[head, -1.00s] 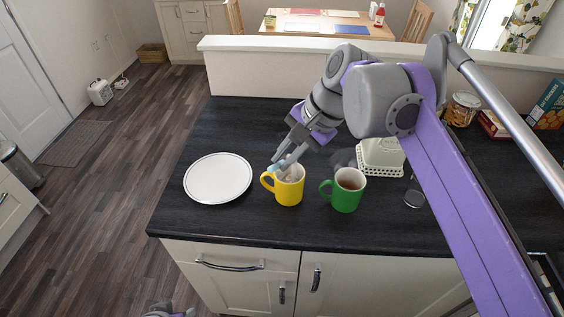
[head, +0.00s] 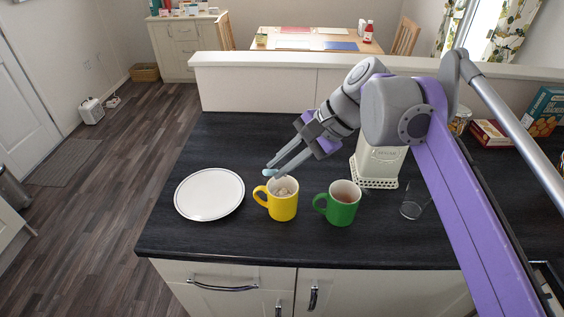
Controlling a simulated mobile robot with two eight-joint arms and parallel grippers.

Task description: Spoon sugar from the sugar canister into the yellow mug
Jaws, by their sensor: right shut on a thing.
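The yellow mug (head: 282,204) stands upright on the dark worktop, with something pale visible inside its mouth. My left gripper is not in view.
A green mug (head: 342,208) with brown liquid stands close to the right of the yellow mug. A white plate (head: 209,194) lies to the left. A clear glass (head: 411,205) stands at the right. Boxes (head: 491,132) are at the far right. The worktop's front strip is clear.

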